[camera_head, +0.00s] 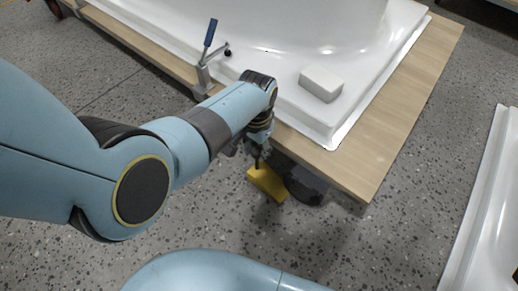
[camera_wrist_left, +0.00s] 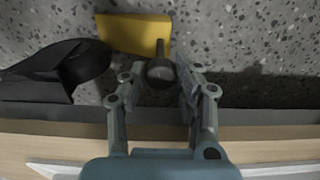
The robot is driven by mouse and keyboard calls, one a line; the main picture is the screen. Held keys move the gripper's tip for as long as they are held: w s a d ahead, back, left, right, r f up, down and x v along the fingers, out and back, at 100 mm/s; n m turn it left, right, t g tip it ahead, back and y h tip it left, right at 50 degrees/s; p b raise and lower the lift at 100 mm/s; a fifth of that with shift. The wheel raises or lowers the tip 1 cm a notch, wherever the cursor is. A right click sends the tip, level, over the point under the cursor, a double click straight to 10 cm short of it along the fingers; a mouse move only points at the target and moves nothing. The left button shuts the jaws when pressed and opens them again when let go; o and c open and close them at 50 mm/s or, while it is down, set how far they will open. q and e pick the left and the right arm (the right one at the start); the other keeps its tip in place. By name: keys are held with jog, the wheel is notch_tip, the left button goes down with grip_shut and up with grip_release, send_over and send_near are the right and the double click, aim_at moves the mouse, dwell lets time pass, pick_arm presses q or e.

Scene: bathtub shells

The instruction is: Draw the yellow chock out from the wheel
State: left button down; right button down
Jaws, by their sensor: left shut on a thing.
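The yellow chock (camera_head: 267,184) is on or just above the speckled floor, at the left side of the dark wheel (camera_head: 306,186) under the wooden platform's corner. In the wrist view the chock (camera_wrist_left: 135,34) has a dark round-ended handle (camera_wrist_left: 160,72). My left gripper (camera_head: 258,150) reaches down from above, and its fingers (camera_wrist_left: 158,78) are closed around this handle. The wheel (camera_wrist_left: 82,62) shows right beside the chock; I cannot tell whether they touch. My right gripper is not in view.
The wooden platform (camera_head: 415,98) carries a white tub shell (camera_head: 285,105) with a white block (camera_head: 321,84) on its rim. A blue-handled clamp (camera_head: 205,65) stands at its edge. Another white shell (camera_head: 492,200) is at right. Floor left of the chock is clear.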

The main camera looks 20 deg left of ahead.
pick_arm(q)
jog(key=w+a, duration=0.2)
jog(key=a, duration=0.4)
jog(key=shift+r, duration=0.2)
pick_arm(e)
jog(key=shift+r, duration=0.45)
pick_arm(q)
jog(key=shift+w+p, duration=0.1)
jog(key=shift+p, duration=0.2)
